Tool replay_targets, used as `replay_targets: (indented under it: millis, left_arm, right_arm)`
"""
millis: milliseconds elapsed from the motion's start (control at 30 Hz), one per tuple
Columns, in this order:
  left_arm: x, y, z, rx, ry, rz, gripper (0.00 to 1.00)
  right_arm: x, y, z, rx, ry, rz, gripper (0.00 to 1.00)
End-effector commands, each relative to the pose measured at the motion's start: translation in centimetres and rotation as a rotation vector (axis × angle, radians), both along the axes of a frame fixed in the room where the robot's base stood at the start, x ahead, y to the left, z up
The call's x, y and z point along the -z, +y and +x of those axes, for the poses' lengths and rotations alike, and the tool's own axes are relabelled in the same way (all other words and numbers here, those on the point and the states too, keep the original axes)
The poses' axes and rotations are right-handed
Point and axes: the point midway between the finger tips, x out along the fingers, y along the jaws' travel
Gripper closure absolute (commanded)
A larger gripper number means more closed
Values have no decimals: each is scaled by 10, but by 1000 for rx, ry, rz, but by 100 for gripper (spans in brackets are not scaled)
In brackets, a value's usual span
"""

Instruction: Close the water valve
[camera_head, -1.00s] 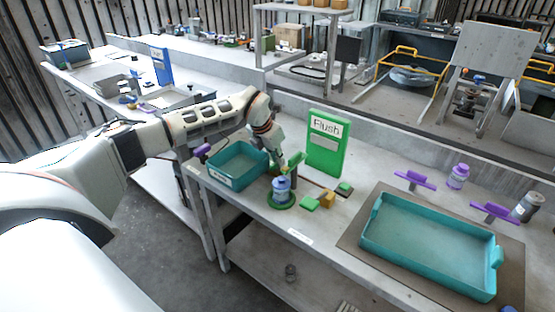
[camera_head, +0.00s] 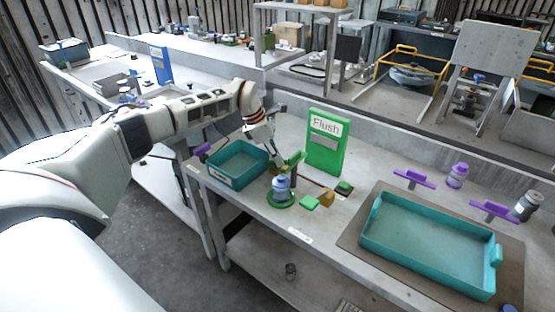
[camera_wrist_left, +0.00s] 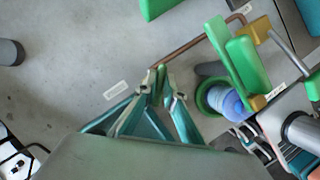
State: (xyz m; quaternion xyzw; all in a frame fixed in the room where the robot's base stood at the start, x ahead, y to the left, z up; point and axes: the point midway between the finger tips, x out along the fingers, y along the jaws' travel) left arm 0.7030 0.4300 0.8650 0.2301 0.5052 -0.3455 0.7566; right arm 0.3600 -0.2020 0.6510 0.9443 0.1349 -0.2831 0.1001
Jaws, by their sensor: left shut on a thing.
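My left gripper (camera_head: 283,158) is at the back of the near bench, between the teal bin and the green Flush sign. It is shut on a green valve handle (camera_head: 295,158), mostly hidden by the fingers. In the left wrist view the fingers (camera_wrist_left: 162,86) close on a narrow green piece at the end of a copper pipe (camera_wrist_left: 200,42). The pipe runs to a brass fitting (camera_head: 327,197) with flat green handles (camera_head: 310,203) beside it, apart from my gripper. I cannot read which valve is the water one. My right gripper is not in view.
A large teal tray (camera_head: 372,252) and purple handles (camera_head: 414,179) occupy the bench's right side.

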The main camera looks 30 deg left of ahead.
Motion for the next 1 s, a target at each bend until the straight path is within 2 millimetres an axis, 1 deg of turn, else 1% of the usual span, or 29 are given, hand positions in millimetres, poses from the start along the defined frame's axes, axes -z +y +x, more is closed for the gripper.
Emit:
replay_targets:
  millis: [33,167,267,400,500,567,833,1000]
  left_arm:
    - [2,1,1,39,1,-1,100]
    - [4,0,1,164,1,0,100]
    - [5,0,1,259,2,1,100]
    - [8,0,1,390,4,0,100]
    - [9,0,1,478,5,0,100]
    - [9,0,0,526,6,0,100]
    - [8,0,0,701,6,0,100]
    - [6,0,-1,767,4,1,100]
  right_arm:
    - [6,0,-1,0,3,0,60]
    - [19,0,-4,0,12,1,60]
    - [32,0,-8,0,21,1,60]
    - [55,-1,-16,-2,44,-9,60]
    - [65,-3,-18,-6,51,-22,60]
    - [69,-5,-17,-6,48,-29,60]
    - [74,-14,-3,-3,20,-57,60]
    - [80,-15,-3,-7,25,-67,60]
